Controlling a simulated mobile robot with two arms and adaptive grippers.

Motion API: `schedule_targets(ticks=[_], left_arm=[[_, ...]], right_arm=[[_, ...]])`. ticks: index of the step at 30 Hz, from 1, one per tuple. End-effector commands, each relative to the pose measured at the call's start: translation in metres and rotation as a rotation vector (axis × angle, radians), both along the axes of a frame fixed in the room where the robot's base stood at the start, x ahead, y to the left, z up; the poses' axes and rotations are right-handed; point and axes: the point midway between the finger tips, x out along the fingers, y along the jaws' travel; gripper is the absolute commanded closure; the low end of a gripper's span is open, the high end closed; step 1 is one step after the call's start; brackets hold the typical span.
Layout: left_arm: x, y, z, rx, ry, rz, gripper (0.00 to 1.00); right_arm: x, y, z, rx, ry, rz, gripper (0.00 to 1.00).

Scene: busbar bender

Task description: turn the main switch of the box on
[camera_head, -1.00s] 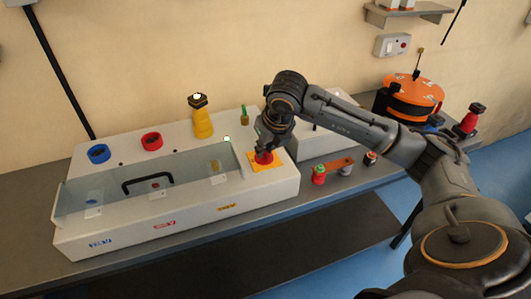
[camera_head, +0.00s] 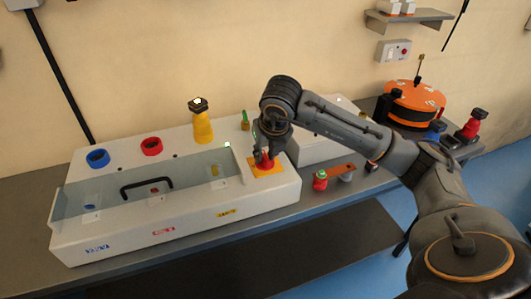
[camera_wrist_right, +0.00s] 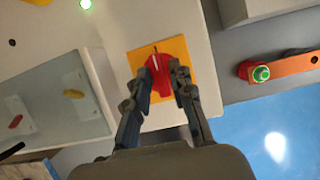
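The main switch is a red rotary knob (camera_wrist_right: 158,84) on a square yellow plate (camera_wrist_right: 185,49), with a pale line on its top. It sits at the right end of the white box (camera_head: 235,204). My right gripper (camera_wrist_right: 161,75) reaches down over the knob, its two fingers closed in on either side and seemingly touching it. In the head view the right gripper (camera_head: 265,155) partly hides the knob. A small green light (camera_wrist_right: 85,4) on the box glows beside the plate. My left gripper is in neither view.
The box has a clear cover with a black handle (camera_head: 147,187), blue (camera_head: 98,158) and red (camera_head: 151,146) rings, and a yellow post (camera_head: 202,125). An orange bar with a red-and-green button (camera_head: 320,180) lies right of the box. An orange-topped machine (camera_head: 416,97) stands farther right.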

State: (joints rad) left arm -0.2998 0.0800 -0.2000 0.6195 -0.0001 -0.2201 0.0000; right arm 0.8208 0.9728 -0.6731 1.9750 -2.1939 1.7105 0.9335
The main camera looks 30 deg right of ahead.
Motion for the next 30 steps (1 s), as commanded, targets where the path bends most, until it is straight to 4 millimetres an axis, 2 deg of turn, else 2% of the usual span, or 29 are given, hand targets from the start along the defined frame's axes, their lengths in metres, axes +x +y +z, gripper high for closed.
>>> schedule_targets(ticks=[9, 13, 17, 24, 30], left_arm=[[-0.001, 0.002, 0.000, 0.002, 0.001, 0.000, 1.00], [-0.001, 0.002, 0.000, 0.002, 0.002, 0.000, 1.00], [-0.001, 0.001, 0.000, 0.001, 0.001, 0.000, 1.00], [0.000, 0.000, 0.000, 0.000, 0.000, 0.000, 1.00], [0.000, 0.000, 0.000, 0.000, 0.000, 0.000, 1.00]], right_arm=[[0.000, 0.000, 0.000, 0.000, 0.000, 0.001, 0.64], [-0.002, 0.001, 0.008, 0.001, -0.002, 0.002, 0.64], [-0.010, 0.003, 0.028, 0.000, -0.005, 0.003, 0.64], [-0.029, 0.008, 0.076, 0.001, -0.005, 0.003, 0.64], [-0.040, 0.011, 0.103, 0.001, -0.003, 0.002, 0.64]])
